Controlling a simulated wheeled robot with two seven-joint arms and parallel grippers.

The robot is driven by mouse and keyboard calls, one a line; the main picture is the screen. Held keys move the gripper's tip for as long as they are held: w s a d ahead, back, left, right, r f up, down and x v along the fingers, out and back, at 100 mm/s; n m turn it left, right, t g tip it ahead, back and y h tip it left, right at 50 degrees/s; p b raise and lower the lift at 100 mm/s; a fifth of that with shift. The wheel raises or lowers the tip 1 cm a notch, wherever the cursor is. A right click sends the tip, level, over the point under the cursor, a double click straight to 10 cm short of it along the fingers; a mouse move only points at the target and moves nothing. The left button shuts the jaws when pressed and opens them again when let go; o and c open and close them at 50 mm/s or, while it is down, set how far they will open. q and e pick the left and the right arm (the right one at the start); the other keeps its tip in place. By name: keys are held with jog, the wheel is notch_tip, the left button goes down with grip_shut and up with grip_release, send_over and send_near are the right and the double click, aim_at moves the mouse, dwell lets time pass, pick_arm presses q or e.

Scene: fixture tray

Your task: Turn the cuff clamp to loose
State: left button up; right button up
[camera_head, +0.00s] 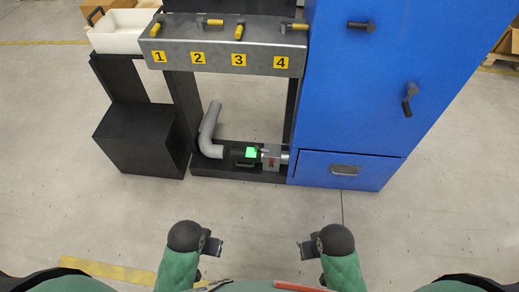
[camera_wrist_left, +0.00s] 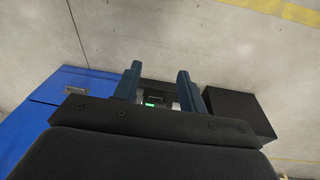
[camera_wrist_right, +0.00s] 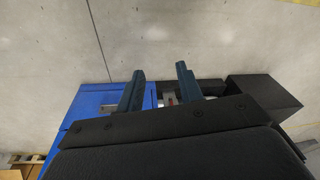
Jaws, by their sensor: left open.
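What looks like the cuff clamp (camera_head: 270,157) is a small grey block with a red mark on the low black shelf, beside a bright green patch (camera_head: 251,152). A grey elbow pipe (camera_head: 211,130) stands left of it. The clamp's setting is too small to read. My left gripper (camera_head: 218,247) is open and empty, well in front of the shelf. The green patch also shows between its fingers in the left wrist view (camera_wrist_left: 149,104). My right gripper (camera_head: 304,249) is open and empty, also apart from the shelf; the clamp is partly hidden in its wrist view.
Above the shelf is a grey panel (camera_head: 222,60) with labels 1 to 4 and yellow-handled levers. A blue cabinet (camera_head: 370,100) with a drawer (camera_head: 345,171) stands right. A black box (camera_head: 143,138) and white bin (camera_head: 120,32) stand left. The floor in front is clear.

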jog(key=shift+w+d, duration=0.15)
jog(key=shift+d, duration=0.05)
